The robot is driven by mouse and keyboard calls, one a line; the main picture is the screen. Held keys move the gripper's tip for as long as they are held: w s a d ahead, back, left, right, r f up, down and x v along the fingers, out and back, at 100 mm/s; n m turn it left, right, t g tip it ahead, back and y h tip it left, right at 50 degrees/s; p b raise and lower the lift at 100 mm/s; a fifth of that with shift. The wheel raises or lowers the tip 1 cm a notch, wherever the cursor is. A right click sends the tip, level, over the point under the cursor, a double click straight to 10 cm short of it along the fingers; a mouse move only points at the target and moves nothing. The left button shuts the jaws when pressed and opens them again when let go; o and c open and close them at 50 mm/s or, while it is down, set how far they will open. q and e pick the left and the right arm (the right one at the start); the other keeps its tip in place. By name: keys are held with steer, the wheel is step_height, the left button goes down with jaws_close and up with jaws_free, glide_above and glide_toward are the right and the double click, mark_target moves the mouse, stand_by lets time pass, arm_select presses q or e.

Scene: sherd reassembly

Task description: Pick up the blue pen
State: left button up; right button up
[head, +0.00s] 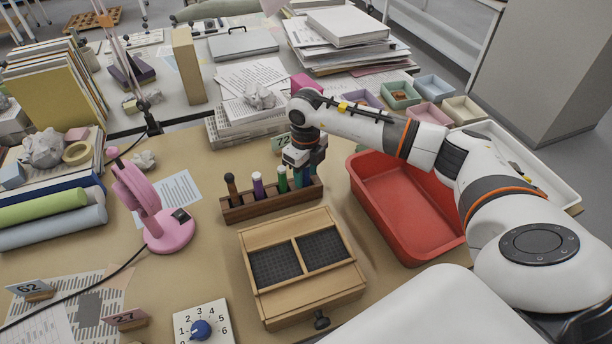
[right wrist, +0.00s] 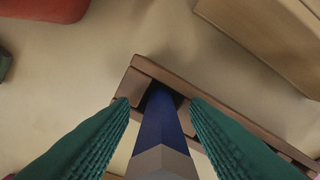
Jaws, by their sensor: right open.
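The blue pen (right wrist: 158,122) stands in a slot of the brown wooden pen rack (right wrist: 175,78) in the right wrist view, its grey end towards the camera. My right gripper (right wrist: 160,104) is open, with one green finger on each side of the pen. A gap shows between the pen and each fingertip. In the head view my right gripper (head: 306,168) points down over the right end of the pen rack (head: 262,207) and mostly hides the blue pen. My left gripper is not in view.
Brown, purple (head: 258,185) and green (head: 282,178) pens stand left in the rack. A red tray (head: 408,215) is to the right, a wooden box (head: 300,265) with dark compartments in front, a pink lamp (head: 150,205) to the left. A paper stack (head: 243,132) lies behind.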

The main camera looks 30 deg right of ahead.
jaws_close()
steer(key=shift+r, duration=0.1)
